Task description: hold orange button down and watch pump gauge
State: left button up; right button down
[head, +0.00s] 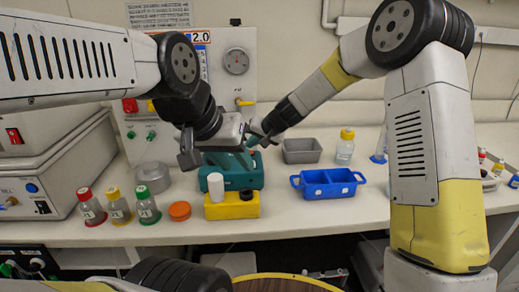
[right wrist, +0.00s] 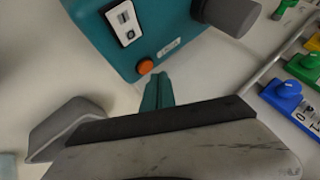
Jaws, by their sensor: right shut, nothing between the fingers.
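The teal pump (head: 250,176) stands on the bench in the middle of the head view. In the right wrist view its orange button (right wrist: 145,67) sits low on the teal housing, beside a white switch panel (right wrist: 124,22). My right gripper (right wrist: 160,80) is shut and empty, its teal fingertips just below the button; I cannot tell if they touch it. In the head view my right gripper (head: 257,139) is partly hidden behind my left one. My left gripper (head: 205,150) hangs above the pump's left end; its finger gap is unclear. The round gauge (head: 236,62) is on the wall panel; its reading is too small.
Capped bottles (head: 118,206) and an orange lid (head: 180,211) stand left of the yellow block (head: 232,211). A blue tray (head: 328,183), a grey tray (head: 302,150) and a yellow-capped bottle (head: 345,148) stand to the right. The front bench strip is clear.

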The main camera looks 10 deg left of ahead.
aim_at(252, 153)
jog(key=shift+f, duration=0.45)
jog(key=shift+f, duration=0.45)
dwell(1.4)
jog(key=shift+r, duration=0.9)
jog(key=shift+r, duration=2.5)
